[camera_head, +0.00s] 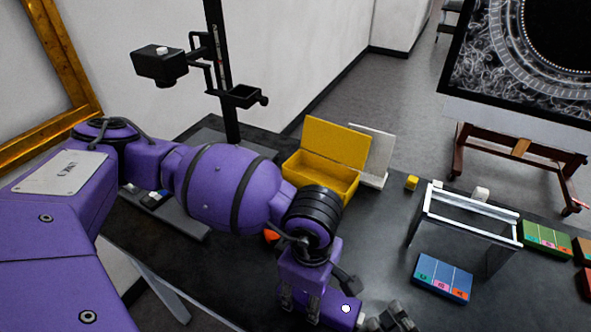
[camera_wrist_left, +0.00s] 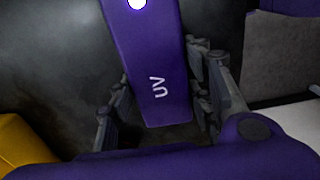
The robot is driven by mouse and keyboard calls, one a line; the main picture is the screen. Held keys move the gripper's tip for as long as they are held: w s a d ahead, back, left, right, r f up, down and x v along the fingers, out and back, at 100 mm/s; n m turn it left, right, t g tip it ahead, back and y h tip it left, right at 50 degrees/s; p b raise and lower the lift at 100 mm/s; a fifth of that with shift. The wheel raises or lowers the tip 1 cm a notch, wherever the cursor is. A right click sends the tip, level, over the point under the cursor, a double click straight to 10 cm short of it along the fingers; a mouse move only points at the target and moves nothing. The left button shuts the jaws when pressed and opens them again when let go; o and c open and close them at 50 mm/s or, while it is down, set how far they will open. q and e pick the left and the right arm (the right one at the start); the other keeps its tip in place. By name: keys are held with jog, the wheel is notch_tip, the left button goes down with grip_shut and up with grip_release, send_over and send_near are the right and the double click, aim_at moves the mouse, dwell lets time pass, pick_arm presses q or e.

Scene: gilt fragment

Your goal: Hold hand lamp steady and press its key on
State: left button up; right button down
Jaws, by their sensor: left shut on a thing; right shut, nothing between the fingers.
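The hand lamp (camera_head: 333,311) is a purple block with a round white key (camera_head: 346,308) on its upper face, at the bottom of the head view. In the left wrist view the lamp (camera_wrist_left: 150,55) bears the letters "UV", and its white key (camera_wrist_left: 137,4) is cut by the top edge. My left gripper (camera_head: 300,300) is shut on the lamp; its fingers (camera_wrist_left: 160,100) stand on both sides of it. My right gripper (camera_head: 392,318) is shut and empty, just right of the lamp, partly cut off by the bottom edge.
An open yellow box (camera_head: 322,178) stands behind my left arm. A clear-sided stand with a white frame (camera_head: 470,217), a blue colour card (camera_head: 443,276) and a green card (camera_head: 546,241) are at the right. A black column stand (camera_head: 228,80) rises at the back.

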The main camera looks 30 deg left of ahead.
jog(key=shift+d, duration=3.05)
pick_arm(q)
jog(key=o, duration=0.9)
jog(key=shift+o, duration=0.2)
notch_tip(320, 180, up, 12)
pick_arm(e)
jog(key=shift+s+f, duration=0.1)
